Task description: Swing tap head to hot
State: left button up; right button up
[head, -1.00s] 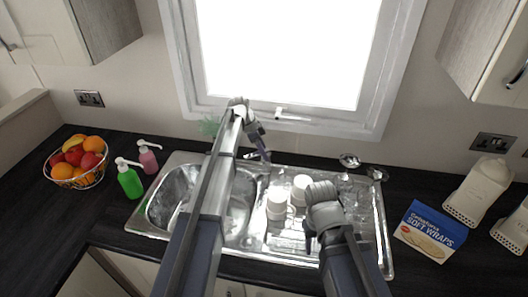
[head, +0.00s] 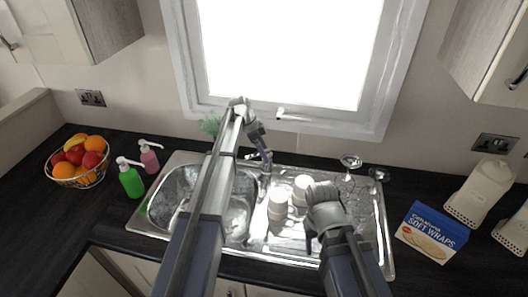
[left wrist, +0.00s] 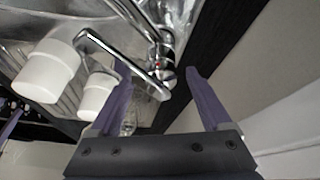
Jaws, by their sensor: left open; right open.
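The chrome tap (left wrist: 160,60) stands behind the sink (head: 180,190). In the left wrist view its long flat chrome bar (left wrist: 125,65) runs from the upper left to an end between my finger lines, and a small red mark shows on the body. I cannot tell if the bar is the spout or the lever. My left gripper (left wrist: 162,78) is open, with a finger on each side of the tap; contact is not clear. In the head view my left gripper (head: 266,162) hides part of the tap. My right gripper (head: 312,240) is open and empty over the drainer.
Two white cups (head: 278,201) stand on the drainer, with glasses (head: 350,162) behind. A green bottle (head: 130,180), a pink bottle (head: 149,160) and a fruit basket (head: 82,174) are left. A wraps box (head: 432,232) is right. The window frame (head: 300,120) is close behind the tap.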

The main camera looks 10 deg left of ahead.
pick_arm(q)
jog(key=shift+p+v, duration=0.85)
jog(key=shift+v, duration=0.05)
jog(key=p+v, duration=0.5)
jog(key=v, duration=0.1)
pick_arm(e)
notch_tip(320, 180, up, 7)
jog(key=shift+r, duration=0.15)
pick_arm(q)
jog(key=shift+c, duration=0.2)
